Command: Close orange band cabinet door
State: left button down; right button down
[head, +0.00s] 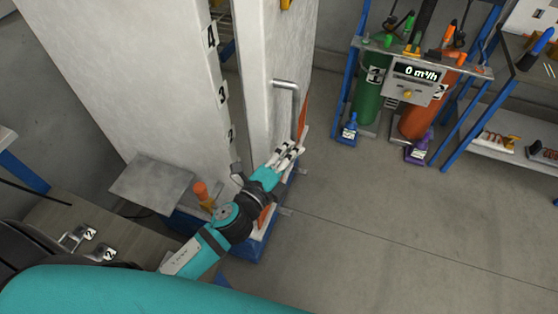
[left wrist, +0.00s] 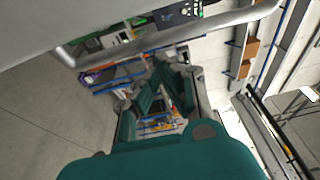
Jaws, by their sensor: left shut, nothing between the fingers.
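The tall white cabinet (head: 125,75) stands at the left in the head view, with numbers along its front edge. Its white door panel (head: 262,65) stands apart from that edge, with a dark gap between them. An orange band (head: 303,112) shows on the door's right side, and a grey bar handle (head: 296,95) is above my left gripper. My left gripper (head: 291,148) is shut and empty beside the lower part of the door; contact is unclear. The handle bar (left wrist: 170,38) crosses the top of the left wrist view. My right gripper is out of view.
An orange-topped item (head: 201,190) is by the cabinet base. A grey plate (head: 150,185) sits left of it. Green (head: 368,98) and orange (head: 418,118) cylinders stand in a blue-framed rack at the back right. The floor (head: 400,225) right of the door is clear.

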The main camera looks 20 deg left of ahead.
pick_arm(q)
jog(key=a, duration=0.3)
jog(key=shift+s+a, duration=0.35)
jog(key=shift+a, duration=0.05)
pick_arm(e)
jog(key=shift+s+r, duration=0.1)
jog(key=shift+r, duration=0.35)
